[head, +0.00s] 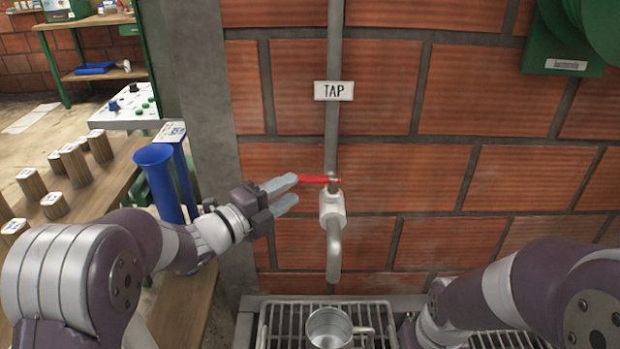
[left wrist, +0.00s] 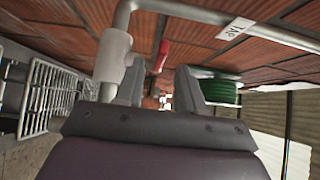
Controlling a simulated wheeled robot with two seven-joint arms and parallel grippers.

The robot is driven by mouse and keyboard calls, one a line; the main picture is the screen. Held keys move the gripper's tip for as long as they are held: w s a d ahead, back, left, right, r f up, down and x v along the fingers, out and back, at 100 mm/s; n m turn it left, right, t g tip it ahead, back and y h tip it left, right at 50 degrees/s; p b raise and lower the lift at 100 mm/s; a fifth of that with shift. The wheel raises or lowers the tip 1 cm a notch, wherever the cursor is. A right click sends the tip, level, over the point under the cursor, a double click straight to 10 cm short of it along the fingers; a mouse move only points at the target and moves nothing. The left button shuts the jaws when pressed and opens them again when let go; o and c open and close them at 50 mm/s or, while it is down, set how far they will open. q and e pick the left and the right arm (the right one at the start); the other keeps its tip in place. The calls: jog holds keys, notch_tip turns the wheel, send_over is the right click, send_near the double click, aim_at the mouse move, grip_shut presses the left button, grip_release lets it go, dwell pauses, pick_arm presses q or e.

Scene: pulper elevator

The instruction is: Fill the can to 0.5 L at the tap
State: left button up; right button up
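The metal can (head: 328,328) stands on the wire grate below the tap spout (head: 334,255), cut by the lower picture edge. Its inside level cannot be read, and no stream shows. The tap's red lever (head: 313,179) points left from the valve, roughly level; it also shows in the left wrist view (left wrist: 161,55). My left gripper (head: 294,190) is open, its two fingers apart, at the lever's left end. The lever lies just past the fingertips; contact cannot be told. My right arm comes in at the lower right, its wrist beside the can; its fingers are not visible.
A TAP sign (head: 333,90) hangs on the pipe against the brick wall. A metal grate (head: 285,318) lies under the tap. A green reel is at upper right.

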aim_at(302, 182)
pick_arm(q)
jog(key=x, duration=0.6)
jog(key=shift+w, duration=0.1)
grip_shut()
